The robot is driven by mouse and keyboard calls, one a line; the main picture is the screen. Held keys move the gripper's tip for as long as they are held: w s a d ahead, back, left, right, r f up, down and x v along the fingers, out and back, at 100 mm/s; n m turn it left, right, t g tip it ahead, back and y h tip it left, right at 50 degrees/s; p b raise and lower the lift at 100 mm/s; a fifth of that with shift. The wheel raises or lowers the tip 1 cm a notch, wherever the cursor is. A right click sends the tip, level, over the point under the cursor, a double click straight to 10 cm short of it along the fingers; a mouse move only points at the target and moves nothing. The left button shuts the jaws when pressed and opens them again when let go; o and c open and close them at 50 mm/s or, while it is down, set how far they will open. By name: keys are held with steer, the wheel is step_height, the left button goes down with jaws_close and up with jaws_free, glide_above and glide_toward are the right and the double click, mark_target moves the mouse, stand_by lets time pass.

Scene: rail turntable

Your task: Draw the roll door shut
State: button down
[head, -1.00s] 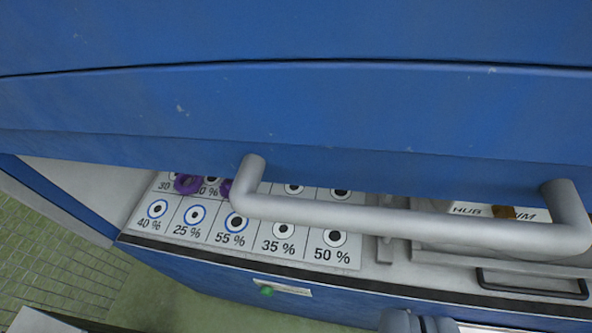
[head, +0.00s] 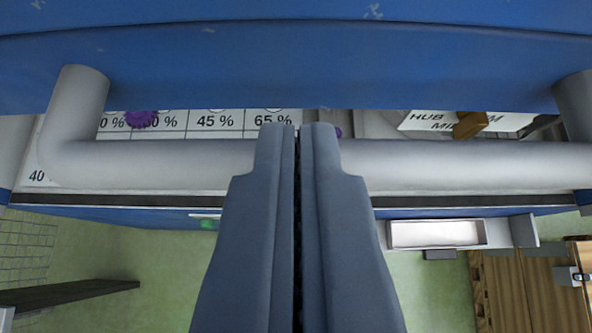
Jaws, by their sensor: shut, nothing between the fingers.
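The blue roll door (head: 300,65) fills the top of the head view, its lower edge hanging above a light worktop. Its long grey bar handle (head: 150,166) runs across the view, with a curved post at each end. My gripper (head: 298,130) is shut and empty, its two blue-grey fingers side by side. The fingertips overlap the middle of the handle in the picture and hide part of it. I cannot tell whether they touch it.
Behind the handle lie a chart with percentages (head: 215,122), a purple ring (head: 141,119), a white label (head: 440,120) and a brown piece (head: 470,125). Below are green floor (head: 120,260), a dark shelf (head: 70,294), a white tray (head: 435,234) and a wooden cabinet (head: 515,290).

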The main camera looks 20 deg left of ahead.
steer(key=shift+w+a+f, duration=0.1)
steer(key=shift+w+f, duration=0.1)
steer(key=shift+f, duration=0.75)
step_height(320, 180, down, 45)
